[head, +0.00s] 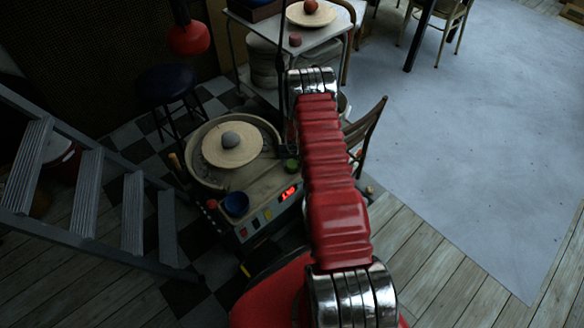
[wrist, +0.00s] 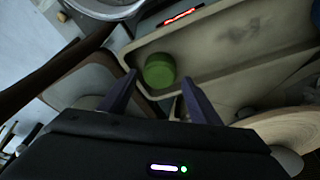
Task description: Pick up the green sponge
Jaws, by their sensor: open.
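The green sponge (head: 291,165) is a short round piece on the corner of the pottery wheel's table (head: 262,180), close beside my red arm. In the wrist view the green sponge (wrist: 159,68) lies on the pale tray-like top, near its raised edge. My gripper (wrist: 160,77) is open, with its two dark fingers on either side of the sponge in the picture. The sponge appears beyond the fingertips, and I see no contact. The gap between them is hard to judge. In the head view the gripper is hidden by my arm.
A blue bowl (head: 236,204) and a lit red display (head: 288,193) are at the table's front. A wooden chair (head: 368,135) stands right, a ladder (head: 80,190) left. Floor at far right is clear.

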